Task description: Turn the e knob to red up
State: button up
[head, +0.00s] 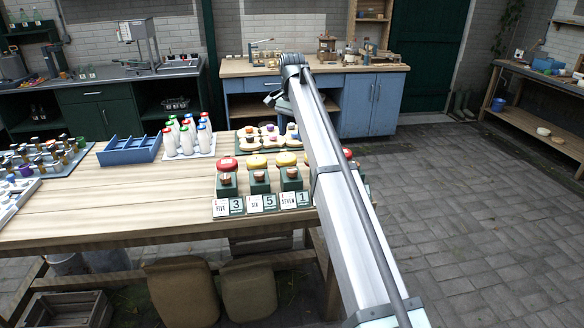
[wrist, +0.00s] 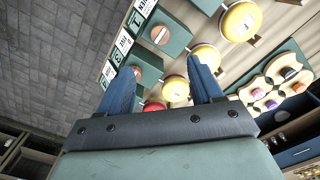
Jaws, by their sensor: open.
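No knob lettered e can be read in either view. A row of green boxes stands along the table's front edge: a red-topped one (head: 227,186), a yellow-topped one (head: 260,183) and another yellow-topped one (head: 290,180). Each has a copper-coloured round piece on it. Behind them, cream wooden pieces with small coloured knobs (head: 270,137) sit on a dark base; they also show at the right of the wrist view (wrist: 277,88). My gripper (wrist: 161,64) is open and empty, with a green box, a yellow top and a red top in view beyond its blue fingers.
Number cards (head: 262,203) stand before the boxes. White bottles with coloured caps (head: 188,138), a blue divided tray (head: 129,150) and small jars (head: 48,156) are to the left. The table's front left (head: 110,210) is bare. My arm hides the table's right end.

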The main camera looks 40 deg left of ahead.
aim_at(292, 170)
notch_tip(292, 170, down, 14)
jog(key=shift+r, duration=0.2)
dwell(0.4)
jog(key=shift+c, duration=0.5)
jog(key=c, duration=1)
jog(key=shift+o, duration=0.2)
